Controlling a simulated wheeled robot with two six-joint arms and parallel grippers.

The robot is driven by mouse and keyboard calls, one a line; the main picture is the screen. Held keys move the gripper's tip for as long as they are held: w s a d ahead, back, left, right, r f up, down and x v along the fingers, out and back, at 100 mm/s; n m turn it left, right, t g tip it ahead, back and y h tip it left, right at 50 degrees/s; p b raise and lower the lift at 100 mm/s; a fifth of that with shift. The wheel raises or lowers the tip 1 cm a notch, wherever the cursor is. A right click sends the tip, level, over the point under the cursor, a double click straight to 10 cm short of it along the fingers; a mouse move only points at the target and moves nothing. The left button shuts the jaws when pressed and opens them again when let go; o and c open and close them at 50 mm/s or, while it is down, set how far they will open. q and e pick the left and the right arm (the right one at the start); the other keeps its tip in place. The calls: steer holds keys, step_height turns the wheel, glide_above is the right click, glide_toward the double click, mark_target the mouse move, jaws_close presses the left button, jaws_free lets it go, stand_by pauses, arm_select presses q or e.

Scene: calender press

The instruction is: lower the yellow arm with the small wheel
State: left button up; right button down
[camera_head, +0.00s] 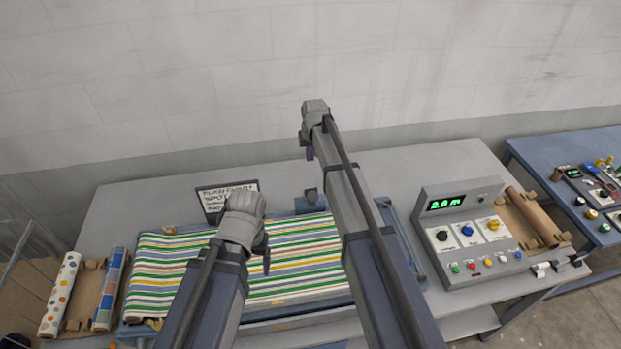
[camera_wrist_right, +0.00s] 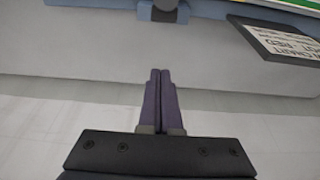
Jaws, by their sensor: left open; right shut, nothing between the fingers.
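I cannot make out a yellow arm with a small wheel in either view; my arms cover part of the press. My right gripper (camera_head: 307,150) is beyond the back of the press. In the right wrist view its fingers (camera_wrist_right: 160,88) are together with nothing between them.
A sign (camera_head: 226,190) stands behind the press; it also shows in the right wrist view (camera_wrist_right: 285,42). A control box (camera_head: 461,235) with a green "2.6 m" display stands right. Rolls (camera_head: 60,295) lie left, and a brown roll (camera_head: 535,215) lies right.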

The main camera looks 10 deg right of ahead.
mark_target(311, 196)
steer(key=f+b, duration=0.7)
steer(key=s+f+b, duration=0.1)
steer(key=f+b, duration=0.3)
steer(key=shift+f+b, duration=0.3)
steer(key=shift+w, duration=0.1)
stand_by(0.3)
steer(key=shift+s+f+t+b, duration=0.1)
steer(key=shift+s+t+b, duration=0.2)
steer(key=shift+s, duration=0.1)
